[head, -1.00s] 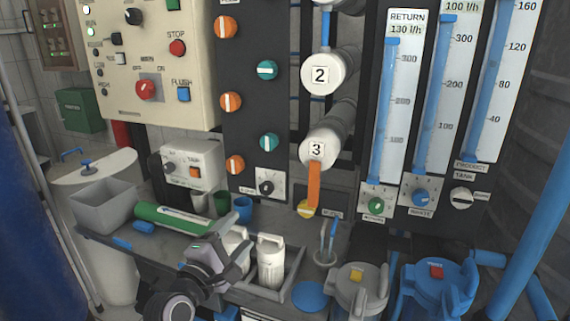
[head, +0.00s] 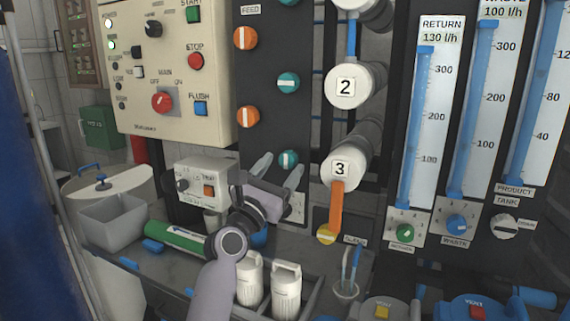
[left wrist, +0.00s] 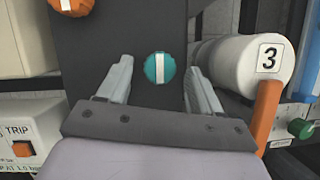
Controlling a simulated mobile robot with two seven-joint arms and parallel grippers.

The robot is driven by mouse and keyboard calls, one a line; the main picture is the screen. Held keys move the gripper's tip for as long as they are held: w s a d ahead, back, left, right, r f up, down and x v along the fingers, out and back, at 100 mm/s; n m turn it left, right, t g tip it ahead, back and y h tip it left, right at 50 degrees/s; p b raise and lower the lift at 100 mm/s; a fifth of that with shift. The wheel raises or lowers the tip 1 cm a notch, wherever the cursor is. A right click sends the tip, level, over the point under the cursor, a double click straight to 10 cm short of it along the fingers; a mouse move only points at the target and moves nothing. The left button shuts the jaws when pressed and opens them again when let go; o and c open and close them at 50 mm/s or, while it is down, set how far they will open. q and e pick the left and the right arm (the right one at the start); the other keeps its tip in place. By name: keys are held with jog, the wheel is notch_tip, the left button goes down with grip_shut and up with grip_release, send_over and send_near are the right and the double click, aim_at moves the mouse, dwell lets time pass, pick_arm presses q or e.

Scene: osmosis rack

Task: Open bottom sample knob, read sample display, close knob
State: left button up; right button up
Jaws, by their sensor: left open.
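The bottom teal knob (head: 288,160) is on the dark panel, with a vertical white bar; it also shows in the left wrist view (left wrist: 160,68). My left gripper (head: 279,170) is open in front of the panel, just below the knob in the head view. In the left wrist view its two fingers (left wrist: 161,76) stand on either side of the knob, with a gap on each side and no visible contact. I cannot tell its distance from the panel. No display that I can identify as the sample display shows clearly. My right gripper is not in view.
A white box with an orange TRIP button (head: 208,190) is left of my gripper. The white tube end marked 3 (head: 340,169), with an orange pipe, sticks out at the right. Orange knobs (head: 248,117) sit up left. White bottles (head: 286,287) stand below.

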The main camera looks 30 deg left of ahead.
pick_arm(q)
jog(key=shift+x, duration=1.1)
jog(key=c, duration=1.1)
jog(key=shift+o, duration=0.2)
